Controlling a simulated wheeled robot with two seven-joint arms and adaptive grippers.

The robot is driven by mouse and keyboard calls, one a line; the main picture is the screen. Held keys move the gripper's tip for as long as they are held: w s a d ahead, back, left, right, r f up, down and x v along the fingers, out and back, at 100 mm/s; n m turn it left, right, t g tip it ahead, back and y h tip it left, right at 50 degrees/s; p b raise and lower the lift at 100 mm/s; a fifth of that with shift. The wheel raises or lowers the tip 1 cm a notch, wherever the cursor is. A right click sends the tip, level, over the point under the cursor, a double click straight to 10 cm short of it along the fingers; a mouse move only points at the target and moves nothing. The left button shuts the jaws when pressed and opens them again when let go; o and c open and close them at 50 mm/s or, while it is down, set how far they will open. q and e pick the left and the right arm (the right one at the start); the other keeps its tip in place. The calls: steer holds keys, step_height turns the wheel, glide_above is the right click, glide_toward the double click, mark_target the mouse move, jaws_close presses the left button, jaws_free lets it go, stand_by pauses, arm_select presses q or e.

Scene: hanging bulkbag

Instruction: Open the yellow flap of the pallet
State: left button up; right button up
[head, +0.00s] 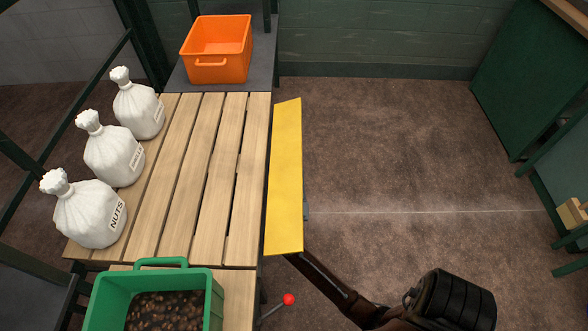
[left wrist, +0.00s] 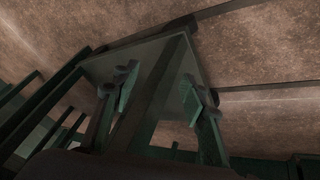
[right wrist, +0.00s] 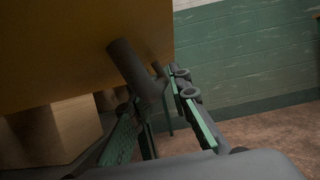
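The yellow flap (head: 285,180) is a long, narrow panel along the right side of the wooden pallet (head: 228,160) in the head view. In the right wrist view the flap (right wrist: 80,45) fills the upper left, close to my right gripper (right wrist: 148,98). The right gripper's fingers are apart, with a dark cylindrical part visible between them; I cannot tell whether it touches them. In the head view the flap hides most of this gripper. My left gripper (left wrist: 158,88) shows only in its own wrist view, with fingers apart and nothing between them.
White sacks (head: 92,212) stand along the pallet's left side. A green crate (head: 185,274) with brown contents is at the front, and an orange crate (head: 217,50) is at the back. A red-knobbed lever (head: 288,299) is near the flap's front end. Floor (head: 400,150) to the right is clear.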

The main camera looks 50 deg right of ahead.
steer(key=v, duration=1.2)
stand_by(0.3)
